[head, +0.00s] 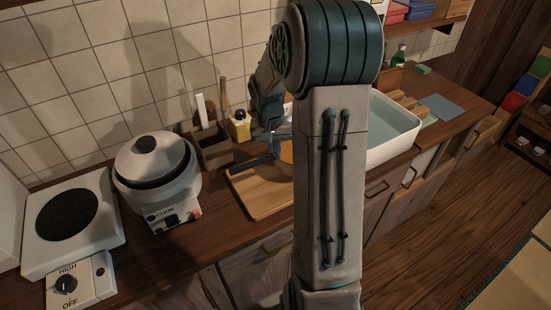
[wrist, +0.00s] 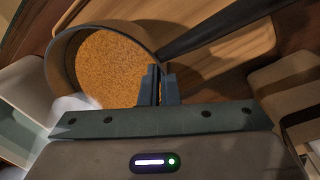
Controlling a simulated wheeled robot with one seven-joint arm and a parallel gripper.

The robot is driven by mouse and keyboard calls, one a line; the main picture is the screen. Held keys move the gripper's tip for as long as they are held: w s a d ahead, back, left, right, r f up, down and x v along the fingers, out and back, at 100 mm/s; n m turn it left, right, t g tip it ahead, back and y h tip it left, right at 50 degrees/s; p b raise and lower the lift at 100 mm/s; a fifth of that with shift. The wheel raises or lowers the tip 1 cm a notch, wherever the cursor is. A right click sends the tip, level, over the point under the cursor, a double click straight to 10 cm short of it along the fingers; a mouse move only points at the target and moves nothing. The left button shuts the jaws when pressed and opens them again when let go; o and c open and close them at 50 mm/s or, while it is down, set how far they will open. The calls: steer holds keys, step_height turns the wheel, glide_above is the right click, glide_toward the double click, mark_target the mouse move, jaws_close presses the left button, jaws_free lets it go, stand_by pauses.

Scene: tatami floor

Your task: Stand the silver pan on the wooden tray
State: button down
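The silver pan (wrist: 58,64) shows in the wrist view with a grey wall, an orange-brown grainy inside and a dark handle running to the upper right. My gripper (wrist: 160,72) has its fingers close together at the pan's rim, near the handle side, and appears shut on it. In the head view my arm hides most of the pan; a bit of its orange-brown inside (head: 287,152) shows beside the arm. The wooden tray (head: 261,205) lies on the counter below the handle. It also shows in the wrist view (wrist: 245,50). Whether the pan touches the tray is hidden.
A white rice cooker (head: 158,185) stands left of the tray, and a white hotplate (head: 92,243) is further left. A utensil box (head: 213,148) and a yellow container (head: 240,127) stand behind the tray. A white sink basin (head: 391,125) is to the right.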

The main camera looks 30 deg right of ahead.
mark_target(276, 160)
steer(key=shift+f, duration=1.85)
steer(key=shift+f, duration=0.1)
steer(key=shift+f, duration=0.15)
steer(key=c, duration=1.7)
jaws_free()
steer(key=shift+r, duration=0.2)
step_height(276, 160, up, 11)
steer(key=s+a+r+n+t, duration=0.1)
steer(key=s+a+n, duration=0.1)
steer(key=s+a, duration=0.3)
steer(key=s+a+r+n+t, duration=0.1)
steer(key=s+a+r, duration=0.1)
steer(key=s+a, duration=0.2)
steer(key=s+a+r+n+t+y, duration=0.1)
steer(key=s+a, duration=0.4)
steer(key=s, duration=0.5)
steer(key=shift+a+r+n+t, duration=0.15)
steer(key=shift+a+n+t, duration=0.15)
steer(key=shift+n, duration=0.5)
